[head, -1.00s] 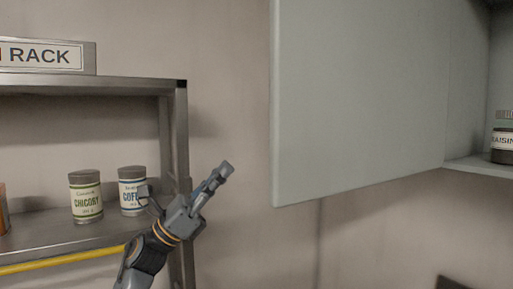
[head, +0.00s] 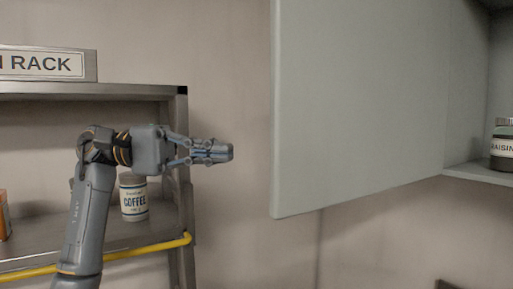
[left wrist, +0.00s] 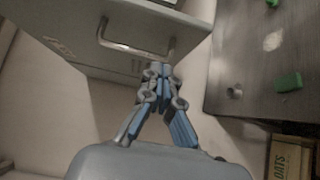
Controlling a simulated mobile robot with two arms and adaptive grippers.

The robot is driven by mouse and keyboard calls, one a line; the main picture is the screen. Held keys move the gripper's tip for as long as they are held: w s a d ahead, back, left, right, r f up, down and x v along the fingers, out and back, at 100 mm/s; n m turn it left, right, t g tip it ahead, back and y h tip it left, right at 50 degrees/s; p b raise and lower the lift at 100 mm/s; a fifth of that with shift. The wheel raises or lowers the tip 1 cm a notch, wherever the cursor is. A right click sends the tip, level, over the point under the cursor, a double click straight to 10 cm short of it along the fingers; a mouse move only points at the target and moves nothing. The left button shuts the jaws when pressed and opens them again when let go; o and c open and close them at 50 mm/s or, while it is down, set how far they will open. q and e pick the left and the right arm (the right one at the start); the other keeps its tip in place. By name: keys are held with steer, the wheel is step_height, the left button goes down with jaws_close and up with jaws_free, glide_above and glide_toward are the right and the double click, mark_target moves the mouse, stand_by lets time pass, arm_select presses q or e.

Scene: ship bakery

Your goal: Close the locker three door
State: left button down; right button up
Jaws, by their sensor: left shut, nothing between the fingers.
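A large grey-green locker door (head: 360,110) stands open in the head view, hinged at its right side beside the open locker. No number shows on it, so I cannot tell whether it is locker three. My left gripper (head: 228,152) is shut and empty, pointing level to the right, a short way left of the door's free edge and apart from it. In the left wrist view, the fingertips (left wrist: 156,72) lie just below a metal bar handle (left wrist: 135,48) on a pale panel; I cannot tell if they touch. My right gripper is not in view.
A raisin jar (head: 502,148) stands on the locker shelf. Left is a metal rack (head: 180,130) with a coffee tin (head: 133,200) and yellow rail (head: 150,248). The wrist view shows a dark surface (left wrist: 245,85) with green items and an oats box (left wrist: 291,158).

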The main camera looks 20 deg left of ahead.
arm_select(q)
steer(key=s+d+p, duration=0.2)
steer(key=s+d, duration=0.1)
steer(key=d, duration=0.4)
steer(key=shift+d+p, duration=0.15)
steer(key=shift+p, duration=0.25)
steer(key=shift+d, duration=0.1)
